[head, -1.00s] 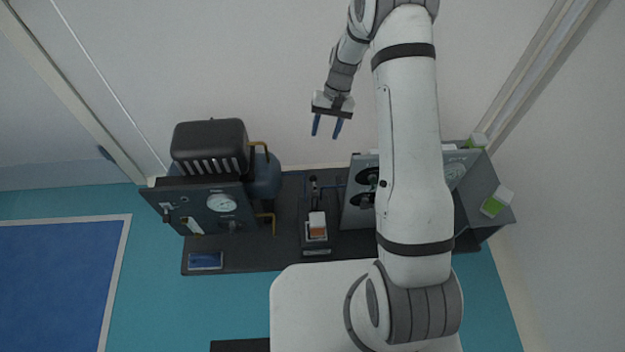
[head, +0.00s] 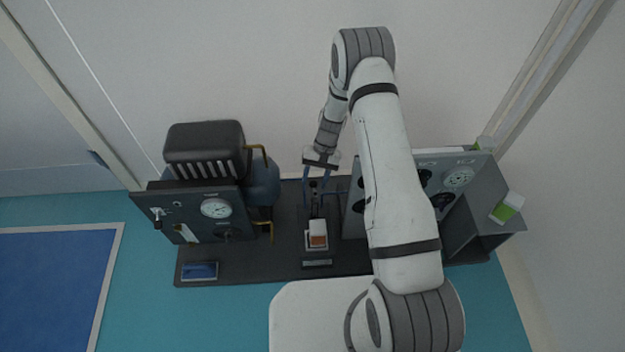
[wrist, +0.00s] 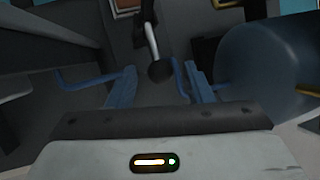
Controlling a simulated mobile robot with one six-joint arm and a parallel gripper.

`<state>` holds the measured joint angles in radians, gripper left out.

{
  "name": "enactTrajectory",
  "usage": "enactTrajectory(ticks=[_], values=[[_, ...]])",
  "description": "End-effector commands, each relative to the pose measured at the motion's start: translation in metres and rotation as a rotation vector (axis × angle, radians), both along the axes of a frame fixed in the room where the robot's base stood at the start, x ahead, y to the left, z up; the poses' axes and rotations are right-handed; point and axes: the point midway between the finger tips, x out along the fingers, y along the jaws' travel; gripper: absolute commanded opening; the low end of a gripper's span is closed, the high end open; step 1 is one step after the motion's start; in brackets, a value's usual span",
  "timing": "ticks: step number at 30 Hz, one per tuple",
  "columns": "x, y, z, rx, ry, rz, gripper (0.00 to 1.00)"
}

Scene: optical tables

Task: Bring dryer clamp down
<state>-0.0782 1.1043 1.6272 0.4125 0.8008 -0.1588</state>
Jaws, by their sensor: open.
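The dryer clamp (head: 315,209) stands on the dark bench between the two panels, behind a small white and orange block (head: 317,234). In the wrist view, the clamp's lever (wrist: 152,42) is a pale rod ending in a round black knob (wrist: 159,70). My gripper (head: 317,192) is open over the clamp, with its blue fingers pointing down. In the wrist view, the gripper (wrist: 161,86) has one finger on each side of the knob, with visible gaps. I cannot tell how deep the knob sits between the fingers.
A gauge panel (head: 214,220) with a black ribbed unit (head: 204,150) and a blue tank (head: 263,183) stands left of the clamp. The tank is close at right in the wrist view (wrist: 270,70). Another grey panel (head: 353,210) stands close on the right, partly behind my arm.

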Motion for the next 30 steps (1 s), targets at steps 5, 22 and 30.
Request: enactTrajectory(ticks=[5,22,30], values=[[-0.0004,0.0003,-0.0011,0.000,-0.001,0.000,0.46],[-0.0001,-0.0003,-0.0008,0.000,-0.001,-0.001,0.07],[0.0000,-0.0006,-0.0007,0.000,0.000,-0.002,0.00]])
